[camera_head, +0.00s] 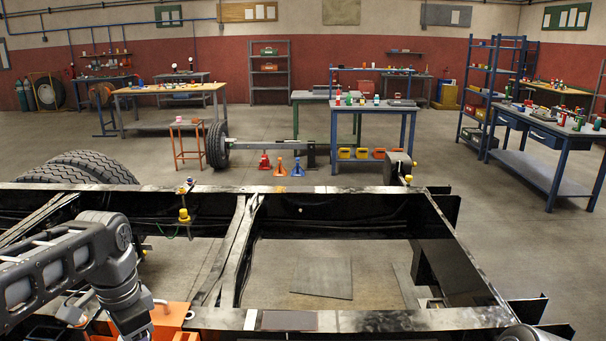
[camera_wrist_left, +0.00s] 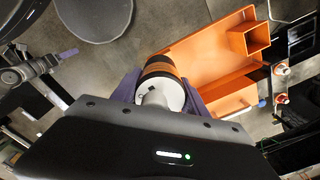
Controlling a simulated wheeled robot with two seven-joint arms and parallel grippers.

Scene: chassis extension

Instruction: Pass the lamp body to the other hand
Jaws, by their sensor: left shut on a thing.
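The lamp body (camera_wrist_left: 162,70) is a short cylinder with orange and black bands and a pale end. It sits between the purple fingers of my left gripper (camera_wrist_left: 160,85), which is shut on it. In the head view my left arm reaches in from the left, and its wrist is at the bottom edge; the lamp body is not seen there. In the left wrist view a dark grey arm part with a purple finger-like tip (camera_wrist_left: 66,54) shows at the left, apart from the lamp body. It seems to be my right gripper, but its jaws are unclear.
An orange bracket-like tray (camera_wrist_left: 215,60) lies beyond the lamp body; its edge shows in the head view (camera_head: 172,314). The black chassis frame (camera_head: 300,189) spans the foreground, with open floor inside it. Workbenches (camera_head: 375,108) and shelves stand farther back.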

